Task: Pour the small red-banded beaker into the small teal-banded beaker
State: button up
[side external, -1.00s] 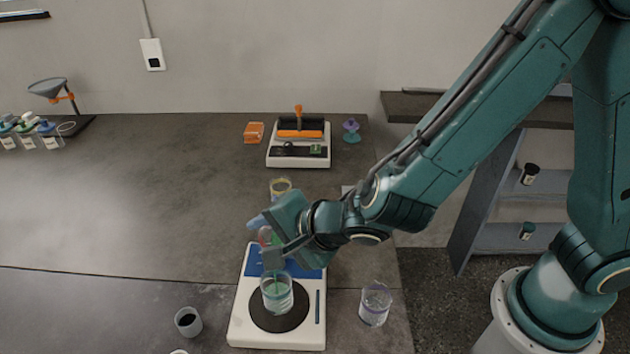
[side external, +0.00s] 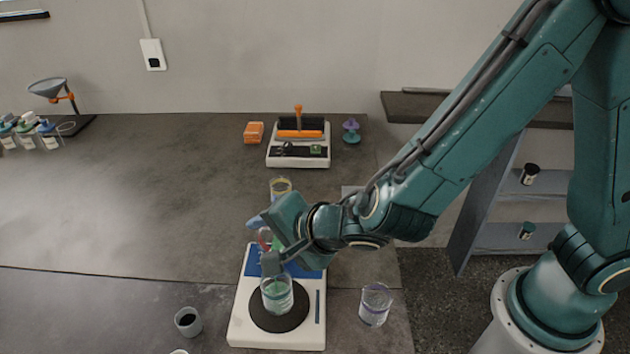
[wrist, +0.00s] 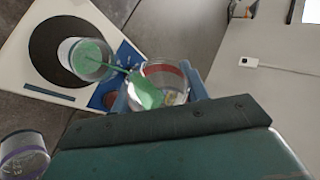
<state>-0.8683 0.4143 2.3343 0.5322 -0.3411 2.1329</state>
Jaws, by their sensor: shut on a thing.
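The small red-banded beaker (wrist: 165,72) is clear glass, held tipped well over between the blue fingers of my gripper (wrist: 160,95). Green liquid lies along its lower side, and a thin green stream runs from its lip into the small teal-banded beaker (wrist: 88,60). That beaker stands upright on the round black plate of the balance with green liquid in it; it also shows in the side view (side external: 277,296). In the side view my gripper (side external: 265,240) is just above and behind it, and mostly hides the red-banded beaker.
The white balance (side external: 240,325) has a blue panel at its back. A purple-banded beaker (side external: 375,304) stands to its right and a small cup with dark contents (side external: 188,321) to its left.

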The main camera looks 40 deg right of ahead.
jog(key=shift+a+f+n+t+h+p, duration=0.1)
jog(key=shift+f+n+t+h+p, duration=0.3)
jog(key=shift+f+h+p, duration=0.1)
dwell(2.0)
jog(key=shift+d+r+m+g+y, duration=0.2)
jog(key=shift+r+m+g+y, duration=0.1)
jog(key=shift+r, duration=0.3)
jog(key=shift+f+m+g+y, duration=0.3)
jog(key=shift+m+g+y, duration=0.2)
jog(key=shift+y, duration=0.1)
jog(key=shift+w+d+f+m+g+y+b, duration=0.1)
jog(key=shift+f+m+g+y+b, duration=0.2)
jog(key=shift+m+y, duration=0.15)
